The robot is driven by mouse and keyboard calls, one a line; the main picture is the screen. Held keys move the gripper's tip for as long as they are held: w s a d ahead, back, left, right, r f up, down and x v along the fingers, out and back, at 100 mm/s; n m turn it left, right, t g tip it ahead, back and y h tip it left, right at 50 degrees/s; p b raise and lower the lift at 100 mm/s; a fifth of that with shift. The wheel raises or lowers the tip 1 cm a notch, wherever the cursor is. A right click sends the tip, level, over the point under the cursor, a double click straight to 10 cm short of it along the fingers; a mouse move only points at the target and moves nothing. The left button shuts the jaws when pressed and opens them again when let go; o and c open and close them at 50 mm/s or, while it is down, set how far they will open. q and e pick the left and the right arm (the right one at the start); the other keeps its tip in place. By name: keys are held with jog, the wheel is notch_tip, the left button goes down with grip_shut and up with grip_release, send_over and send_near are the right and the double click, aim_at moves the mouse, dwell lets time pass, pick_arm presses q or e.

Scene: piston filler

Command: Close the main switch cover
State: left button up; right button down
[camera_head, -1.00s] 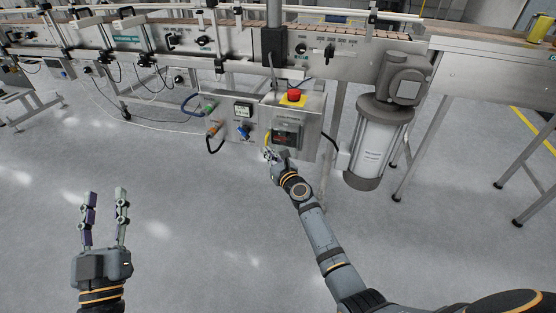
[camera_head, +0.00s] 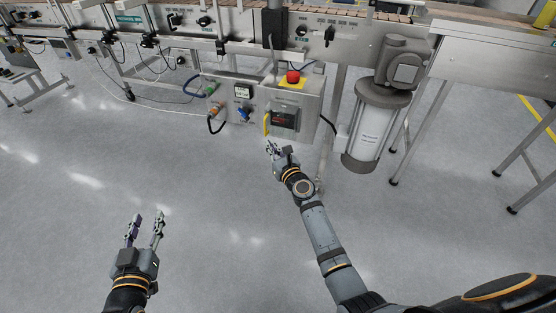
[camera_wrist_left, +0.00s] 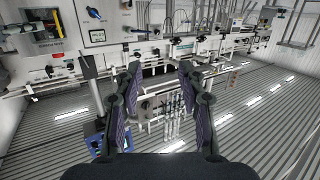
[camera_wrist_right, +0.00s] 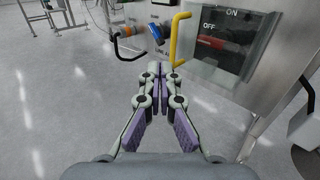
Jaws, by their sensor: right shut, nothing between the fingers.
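The main switch cover (camera_wrist_right: 222,45) is a clear panel over a dark switch marked ON and OFF in the right wrist view. Its yellow handle (camera_wrist_right: 177,40) stands upright at the panel's left edge. In the head view the cover (camera_head: 284,120) sits low on the grey control box, with the handle (camera_head: 266,124) at its left. I cannot tell how far it stands from the box. My right gripper (camera_head: 271,147) is shut and empty, just below the handle; its fingertips (camera_wrist_right: 159,72) appear apart from it. My left gripper (camera_head: 147,218) is open and empty, far to the lower left.
The control box (camera_head: 311,105) carries a red emergency button (camera_head: 293,77), a blue knob (camera_head: 245,112) and cable plugs on its left. A motor (camera_head: 369,125) hangs to the right. The conveyor runs above. The floor in front is clear.

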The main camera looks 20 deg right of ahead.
pick_arm(q)
jog(key=s+f+g+p, duration=0.1)
jog(key=s+f+g, duration=0.4)
jog(key=f, duration=0.6)
jog(key=shift+s+d+f+g, duration=0.15)
jog(key=shift+s+d+g, duration=0.2)
jog(key=shift+s, duration=0.3)
pick_arm(e)
jog(key=s, duration=0.7)
jog(key=shift+r, duration=0.15)
jog(key=shift+s, duration=0.1)
